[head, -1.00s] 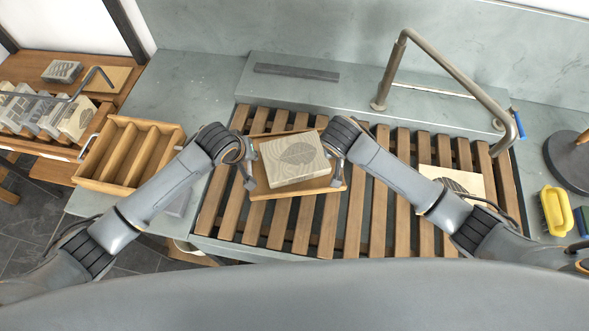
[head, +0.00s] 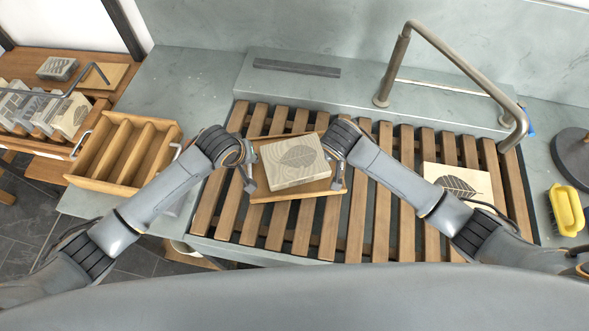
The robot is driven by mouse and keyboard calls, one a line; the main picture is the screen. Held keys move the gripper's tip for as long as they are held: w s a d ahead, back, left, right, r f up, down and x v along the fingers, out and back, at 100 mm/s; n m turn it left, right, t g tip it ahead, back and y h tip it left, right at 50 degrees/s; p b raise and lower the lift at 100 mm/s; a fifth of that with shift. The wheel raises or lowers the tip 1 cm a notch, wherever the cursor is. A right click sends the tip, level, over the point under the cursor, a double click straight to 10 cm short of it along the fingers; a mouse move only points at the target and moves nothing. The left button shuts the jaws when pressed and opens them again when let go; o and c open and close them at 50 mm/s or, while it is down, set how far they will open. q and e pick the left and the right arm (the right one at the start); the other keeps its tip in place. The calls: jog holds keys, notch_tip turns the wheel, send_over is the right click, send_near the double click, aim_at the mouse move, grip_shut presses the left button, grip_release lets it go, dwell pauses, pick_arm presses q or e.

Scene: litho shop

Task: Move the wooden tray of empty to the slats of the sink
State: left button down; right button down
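A wooden tray (head: 290,195) sits on or just above the wooden slats (head: 383,205) of the sink, left of their middle. A pale block with a leaf print (head: 298,164) lies in it. My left gripper (head: 250,186) is at the tray's left edge and my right gripper (head: 338,186) at its right edge. The wrists hide most of the fingers, so I cannot tell whether they grip the tray. Whether the tray rests on the slats is also unclear. An empty wooden tray with dividers (head: 125,152) stands on the counter at the left.
A faucet pipe (head: 455,65) arches over the slats' right side. A leaf-printed board (head: 458,182) lies on the slats at the right. A yellow brush (head: 566,209) lies on the right counter. A rack of grey blocks (head: 70,115) stands at far left.

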pick_arm(q)
jog(key=shift+w+d+f+b, duration=0.1)
jog(key=shift+f+b, duration=0.4)
jog(key=shift+b, duration=0.05)
pick_arm(e)
jog(key=shift+w+f, duration=0.1)
jog(key=shift+f, duration=0.45)
pick_arm(q)
jog(key=c, duration=1.8)
grip_release()
jog(key=shift+f, duration=0.15)
pick_arm(e)
jog(key=c, duration=1.8)
grip_release()
jog(key=shift+f, duration=0.15)
pick_arm(q)
jog(key=o, duration=0.4)
jog(key=shift+s, duration=0.2)
jog(key=shift+c, duration=0.2)
pick_arm(e)
jog(key=o, duration=0.4)
jog(key=shift+s, duration=0.2)
jog(key=shift+c, duration=0.2)
pick_arm(q)
jog(key=shift+s, duration=0.1)
pick_arm(e)
jog(key=shift+s, duration=0.1)
